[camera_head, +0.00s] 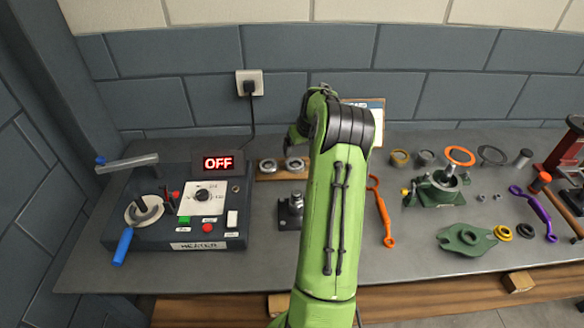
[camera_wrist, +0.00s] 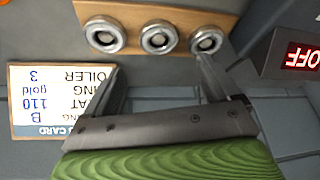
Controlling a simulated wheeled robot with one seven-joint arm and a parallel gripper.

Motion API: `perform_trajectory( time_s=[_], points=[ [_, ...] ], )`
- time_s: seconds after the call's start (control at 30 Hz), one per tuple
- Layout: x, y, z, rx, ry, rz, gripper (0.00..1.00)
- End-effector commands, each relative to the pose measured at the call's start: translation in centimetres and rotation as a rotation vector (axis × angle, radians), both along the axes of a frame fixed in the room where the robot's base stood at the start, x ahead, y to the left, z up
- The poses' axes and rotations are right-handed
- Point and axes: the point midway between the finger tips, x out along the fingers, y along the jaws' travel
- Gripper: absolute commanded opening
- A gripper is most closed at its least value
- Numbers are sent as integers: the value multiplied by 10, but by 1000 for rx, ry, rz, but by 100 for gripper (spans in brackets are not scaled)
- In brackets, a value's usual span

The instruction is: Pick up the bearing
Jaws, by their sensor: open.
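Three silver ring-shaped bearings stand in a row on a wooden board (camera_wrist: 180,12) in the wrist view: a left one (camera_wrist: 104,36), a middle one (camera_wrist: 158,38) and a right one (camera_wrist: 207,41). In the head view, two bearings show, one (camera_head: 268,166) beside another (camera_head: 294,165); my arm hides the rest of the board. My gripper (camera_wrist: 158,64) is open and empty, its fingers spread and pointing toward the row. The fingertips appear apart from the bearings. In the head view my arm hides the fingers.
A heater (camera_head: 175,215) with its display reading OFF stands left. A printed card (camera_wrist: 35,100) is beside the board. A black fixture (camera_head: 291,212) stands in front of the board. An orange wrench (camera_head: 382,212), a green housing (camera_head: 437,190) and several rings lie right.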

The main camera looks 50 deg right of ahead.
Motion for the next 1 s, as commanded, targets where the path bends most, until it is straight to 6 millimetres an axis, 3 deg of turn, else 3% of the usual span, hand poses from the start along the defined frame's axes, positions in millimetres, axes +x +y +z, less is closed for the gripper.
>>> perform_trajectory(
  time_s=[0.13, 0.37, 0.53, 0.83, 1.0],
  points=[
    [12, -6, -36, 4, 2, 0, 89],
    [22, -13, -63, 2, 1, 0, 89],
    [31, -21, -93, 1, 0, 0, 89],
    [35, -23, -103, 0, 0, 1, 89],
    [35, -23, -103, 0, 0, 0, 64]
  ],
)
